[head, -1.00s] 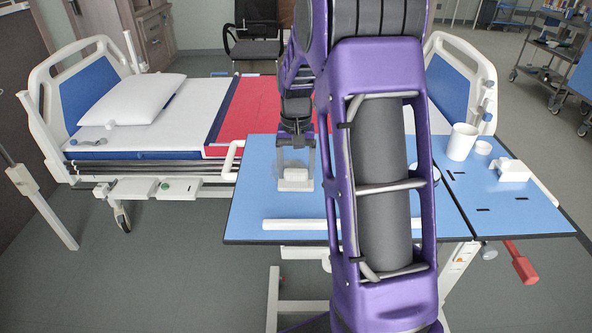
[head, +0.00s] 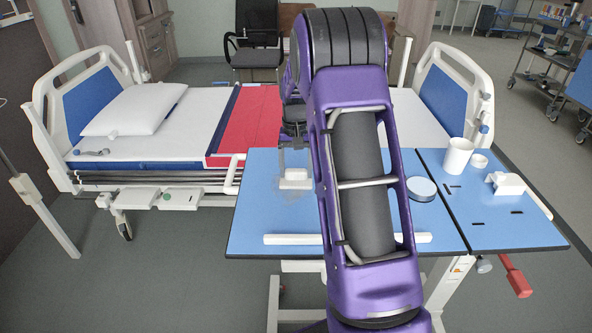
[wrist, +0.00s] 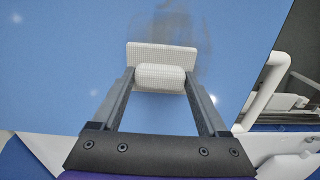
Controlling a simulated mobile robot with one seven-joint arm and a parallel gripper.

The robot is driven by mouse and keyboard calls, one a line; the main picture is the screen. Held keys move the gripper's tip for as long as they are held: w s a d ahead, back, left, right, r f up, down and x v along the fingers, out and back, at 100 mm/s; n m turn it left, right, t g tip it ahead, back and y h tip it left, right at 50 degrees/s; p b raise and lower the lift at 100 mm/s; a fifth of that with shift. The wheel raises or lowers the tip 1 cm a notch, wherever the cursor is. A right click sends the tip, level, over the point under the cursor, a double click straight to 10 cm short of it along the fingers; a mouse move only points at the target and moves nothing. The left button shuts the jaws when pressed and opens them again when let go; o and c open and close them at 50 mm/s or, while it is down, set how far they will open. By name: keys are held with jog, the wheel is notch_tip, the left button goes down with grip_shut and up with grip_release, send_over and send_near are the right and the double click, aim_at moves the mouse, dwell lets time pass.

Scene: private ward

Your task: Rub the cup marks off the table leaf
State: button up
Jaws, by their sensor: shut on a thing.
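The blue table leaf (head: 250,225) lies across the middle of the head view. Faint greyish cup marks (head: 283,196) show on it beside and in front of a white wiping pad (head: 296,184). In the wrist view, a grey smudge (wrist: 187,30) runs from the pad (wrist: 150,50) to the top edge. My gripper (wrist: 160,78) is shut on the pad's rounded grip, with a finger at each side. In the head view, my gripper (head: 295,172) is near the leaf's bed-side edge, the pad seemingly flat on the surface. My arm hides the leaf's middle.
A white rail (head: 290,239) runs along the leaf's front. The bed (head: 200,115) stands behind.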

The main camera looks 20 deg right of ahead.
jog(key=shift+w+d+f+p, duration=0.1)
jog(key=shift+w+d+p, duration=0.2)
jog(key=shift+w, duration=0.25)
jog(key=shift+w+d+r+p, duration=0.15)
jog(key=shift+w+p, duration=0.15)
jog(key=shift+w, duration=0.25)
jog(key=shift+w+d+f+p, duration=0.15)
jog(key=shift+w+d+p, duration=0.15)
jog(key=shift+w, duration=0.25)
